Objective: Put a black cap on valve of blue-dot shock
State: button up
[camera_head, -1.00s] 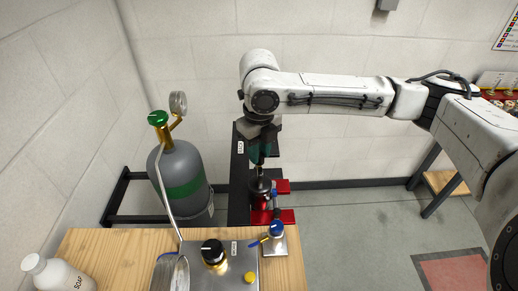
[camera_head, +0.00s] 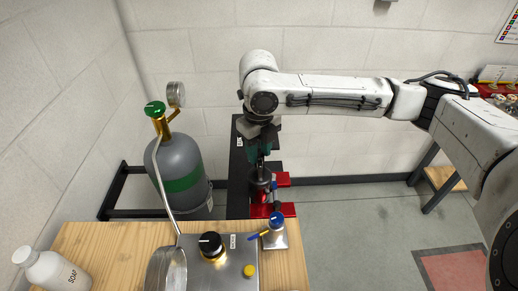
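My gripper (camera_head: 260,160) points down at the upper end of a dark shock (camera_head: 260,180), which stands upright in a red clamp (camera_head: 283,180) on a black stand. The fingers are small and dark teal, at or just above the shock's top. I cannot tell whether they touch it, whether they are open or shut, or whether a black cap is between them. No blue dot and no valve on the shock can be made out; the gripper and the small scale hide them.
A wooden table (camera_head: 100,240) in front carries a metal panel (camera_head: 232,270) with a black knob (camera_head: 210,243), a blue-handled valve (camera_head: 276,220) and a yellow button (camera_head: 249,270). A grey gas cylinder (camera_head: 180,175) with gauge stands behind.

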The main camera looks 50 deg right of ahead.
jog(key=o, duration=0.4)
jog(key=shift+c, duration=0.2)
notch_tip(320, 180, up, 11)
jog(key=shift+b, duration=0.35)
jog(key=shift+d+f, duration=0.1)
jog(key=shift+f, duration=0.05)
dwell(0.5)
